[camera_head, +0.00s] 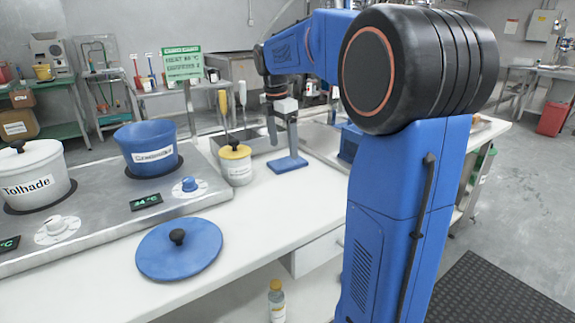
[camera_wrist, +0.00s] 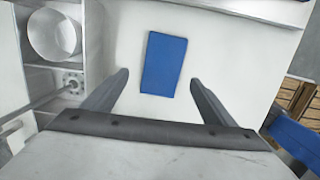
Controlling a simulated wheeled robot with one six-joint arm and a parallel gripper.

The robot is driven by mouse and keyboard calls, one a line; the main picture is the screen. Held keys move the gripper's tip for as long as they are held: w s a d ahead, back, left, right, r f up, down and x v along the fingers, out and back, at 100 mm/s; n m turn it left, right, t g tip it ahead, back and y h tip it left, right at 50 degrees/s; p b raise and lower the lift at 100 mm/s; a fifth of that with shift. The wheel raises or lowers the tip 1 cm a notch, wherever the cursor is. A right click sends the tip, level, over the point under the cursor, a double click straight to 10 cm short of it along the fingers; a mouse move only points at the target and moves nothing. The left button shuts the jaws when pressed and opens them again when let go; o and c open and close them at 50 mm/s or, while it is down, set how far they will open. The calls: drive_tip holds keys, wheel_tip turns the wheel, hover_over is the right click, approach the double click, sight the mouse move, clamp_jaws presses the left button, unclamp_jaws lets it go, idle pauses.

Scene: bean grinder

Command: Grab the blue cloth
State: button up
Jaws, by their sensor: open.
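The blue cloth (camera_head: 288,165) lies flat on the white counter, right of the small yellow-lidded jar. In the wrist view the cloth (camera_wrist: 165,63) is a plain blue rectangle, slightly tilted, just beyond and between the fingertips. My gripper (camera_head: 283,148) is above the cloth, pointing down, with its fingers apart and nothing between them. In the wrist view my gripper (camera_wrist: 158,79) has one dark finger on each side of the cloth's near end. The fingers do not appear to touch the cloth.
The yellow-lidded jar (camera_head: 235,165) stands close left of the cloth. A metal heating station (camera_head: 105,210) holds a blue pot (camera_head: 147,147) and a white pot (camera_head: 35,177). A blue lid (camera_head: 180,250) lies in front. A white round container (camera_wrist: 52,35) shows at upper left in the wrist view.

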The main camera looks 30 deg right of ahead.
sight(287, 162)
drive_tip(key=shift+s+d+f, duration=0.1)
drive_tip(key=shift+d+f, duration=0.1)
drive_tip(key=shift+f, duration=0.6)
drive_tip(key=shift+d+f, duration=0.2)
drive_tip(key=shift+f, duration=0.65)
drive_tip(key=shift+s+d+f, duration=0.1)
drive_tip(key=shift+d+f, duration=0.1)
drive_tip(key=shift+f, duration=0.6)
drive_tip(key=c, duration=1.1)
